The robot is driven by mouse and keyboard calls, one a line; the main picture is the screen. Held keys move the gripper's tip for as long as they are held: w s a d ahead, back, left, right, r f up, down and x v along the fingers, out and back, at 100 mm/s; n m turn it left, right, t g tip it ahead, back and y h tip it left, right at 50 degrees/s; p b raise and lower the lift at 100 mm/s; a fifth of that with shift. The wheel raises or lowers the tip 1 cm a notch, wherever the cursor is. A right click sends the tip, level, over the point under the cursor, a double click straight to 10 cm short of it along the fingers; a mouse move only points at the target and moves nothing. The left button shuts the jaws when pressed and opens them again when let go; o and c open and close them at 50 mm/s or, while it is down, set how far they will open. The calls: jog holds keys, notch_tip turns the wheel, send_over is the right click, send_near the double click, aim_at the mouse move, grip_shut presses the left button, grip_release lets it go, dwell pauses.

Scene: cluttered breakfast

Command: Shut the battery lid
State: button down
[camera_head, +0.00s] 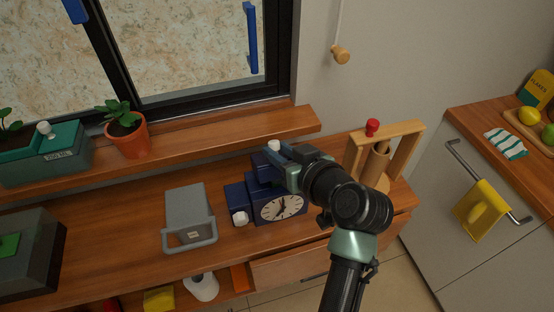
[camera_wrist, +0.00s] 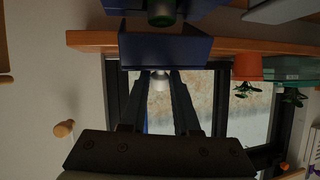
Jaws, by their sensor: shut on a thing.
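A navy blue clock (camera_head: 283,208) with a white round dial stands on the wooden counter. Above it is a navy part, seemingly the battery lid (camera_head: 262,166), with a white knob (camera_head: 274,146) at its top. In the wrist view the lid (camera_wrist: 166,50) is a dark blue panel, with a green-ended cylinder (camera_wrist: 162,14), perhaps the battery, beyond it. My gripper (camera_head: 284,152) is at the top of the lid, its fingers (camera_wrist: 160,76) shut on the white knob (camera_wrist: 160,82). My arm hides part of the clock's right side. The lid's hinge is not clear.
A grey handled device (camera_head: 186,212) stands left of the clock. A wooden frame (camera_head: 405,150) with a red knob stands close on the right. A window shelf (camera_head: 220,130) with a potted plant (camera_head: 126,132) runs behind.

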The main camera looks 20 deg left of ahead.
jog(key=shift+s+d+f+n+t+y+b, duration=0.3)
jog(key=shift+s+f+t+y+b, duration=0.4)
jog(key=shift+b, duration=2.6)
jog(key=shift+s+d+f+n+t+y+b, duration=0.1)
jog(key=shift+s+d+f+t+y+b, duration=0.6)
jog(key=shift+b, duration=2.6)
jog(key=b, duration=0.2)
jog(key=t+y+b, duration=0.1)
jog(key=b, duration=0.2)
jog(key=shift+s+f+t, duration=0.1)
jog(key=shift+f+t, duration=0.1)
jog(key=shift+t, duration=0.1)
jog(key=shift+b, duration=0.35)
jog(key=shift+r, duration=0.2)
jog(key=c, duration=0.7)
grip_release()
jog(key=shift+f, duration=0.1)
jog(key=shift+o, duration=0.2)
